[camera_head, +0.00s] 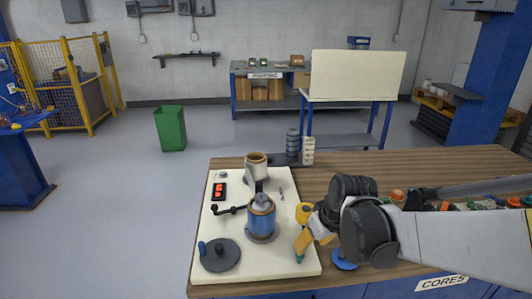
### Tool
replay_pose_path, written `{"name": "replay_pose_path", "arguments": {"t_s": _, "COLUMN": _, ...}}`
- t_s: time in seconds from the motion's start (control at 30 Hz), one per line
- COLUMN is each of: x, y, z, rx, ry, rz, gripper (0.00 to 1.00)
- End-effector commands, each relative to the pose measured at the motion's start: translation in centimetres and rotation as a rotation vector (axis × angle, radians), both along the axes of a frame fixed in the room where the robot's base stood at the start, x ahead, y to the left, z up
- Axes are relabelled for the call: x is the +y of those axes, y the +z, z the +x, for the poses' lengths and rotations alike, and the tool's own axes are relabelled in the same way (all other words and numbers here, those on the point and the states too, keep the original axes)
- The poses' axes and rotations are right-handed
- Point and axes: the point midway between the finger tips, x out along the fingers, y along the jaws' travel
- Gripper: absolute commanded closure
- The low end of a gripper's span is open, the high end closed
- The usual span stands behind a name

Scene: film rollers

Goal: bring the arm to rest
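My arm reaches in from the right edge over the wooden workbench (440,165), a pale link ending in a bulky dark joint. My gripper (302,243) is at its left end, over the right edge of the white board (285,262), pointing down and left. It looks small, with yellow-orange parts; whether its fingers are apart is unclear. A blue roller-like cylinder (261,222) stands upright on the board, left of my gripper and apart from it. The dark joint hides part of the bench behind it.
The board also bears a brown-topped cylinder (256,160), a crank handle (228,210), a dark disc (220,257) and red switches (219,191). A yellow round piece (303,212) is close by my gripper. Small parts clutter the bench at right. Floor at left is clear around a green bin (170,128).

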Motion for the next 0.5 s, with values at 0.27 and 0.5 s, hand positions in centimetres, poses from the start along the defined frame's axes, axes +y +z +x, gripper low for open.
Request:
{"name": "replay_pose_path", "arguments": {"t_s": 0.27, "x": -0.8, "y": 5.0, "z": -6.6, "rx": -0.079, "ry": -0.140, "rz": 0.002, "gripper": 0.54}}
{"name": "replay_pose_path", "arguments": {"t_s": 0.5, "x": -1.7, "y": 7.1, "z": -12.9, "rx": -0.171, "ry": -0.279, "rz": 0.022, "gripper": 0.54}}
